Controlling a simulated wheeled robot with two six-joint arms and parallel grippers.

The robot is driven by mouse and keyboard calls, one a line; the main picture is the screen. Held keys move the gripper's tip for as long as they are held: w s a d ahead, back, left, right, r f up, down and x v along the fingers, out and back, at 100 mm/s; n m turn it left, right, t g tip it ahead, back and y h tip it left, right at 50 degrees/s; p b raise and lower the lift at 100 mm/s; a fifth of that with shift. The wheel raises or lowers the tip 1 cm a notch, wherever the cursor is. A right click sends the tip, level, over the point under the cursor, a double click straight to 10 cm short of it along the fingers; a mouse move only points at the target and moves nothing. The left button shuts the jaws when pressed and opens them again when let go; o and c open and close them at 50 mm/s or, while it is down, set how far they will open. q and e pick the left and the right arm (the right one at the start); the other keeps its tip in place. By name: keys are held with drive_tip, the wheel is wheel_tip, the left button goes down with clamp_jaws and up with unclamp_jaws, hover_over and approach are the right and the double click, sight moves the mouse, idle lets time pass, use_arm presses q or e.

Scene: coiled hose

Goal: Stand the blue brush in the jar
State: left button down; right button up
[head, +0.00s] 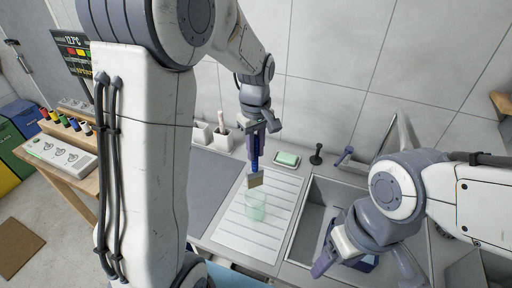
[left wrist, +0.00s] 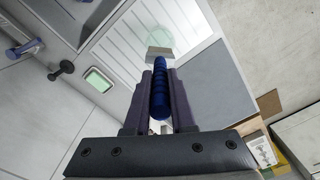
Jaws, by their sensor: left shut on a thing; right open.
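My left gripper (head: 260,147) is shut on the blue brush (head: 254,164) by its handle. The brush hangs head down, its pale flat head (head: 255,180) at or just above the mouth of the pale green see-through jar (head: 256,208). I cannot tell whether the head is inside the rim. The jar stands on the ribbed drainboard (head: 232,238). In the left wrist view the blue handle (left wrist: 159,92) lies between the two fingers, with the head beyond. My right gripper (head: 366,270) is open and low over the sink, apart from the jar.
The sink (head: 312,220) is right of the drainboard, with the tap (head: 345,157) behind it. A green soap dish (head: 287,159) and a black stopper (head: 317,154) stand behind the drainboard. White cups (head: 222,139) stand at the wall.

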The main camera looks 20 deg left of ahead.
sight(255, 173)
use_arm(q)
drive_tip(key=shift+s+f+b, duration=0.1)
drive_tip(key=shift+f+b, duration=1.35)
drive_tip(key=shift+f, duration=0.45)
drive_tip(key=shift+f+b, duration=2.55)
drive_tip(key=shift+f, duration=1.35)
drive_tip(key=c, duration=0.7)
unclamp_jaws()
drive_tip(key=shift+r, duration=0.1)
wheel_tip(255, 173, up, 10)
drive_tip(key=shift+r+b, duration=0.2)
drive_tip(key=shift+b, duration=0.45)
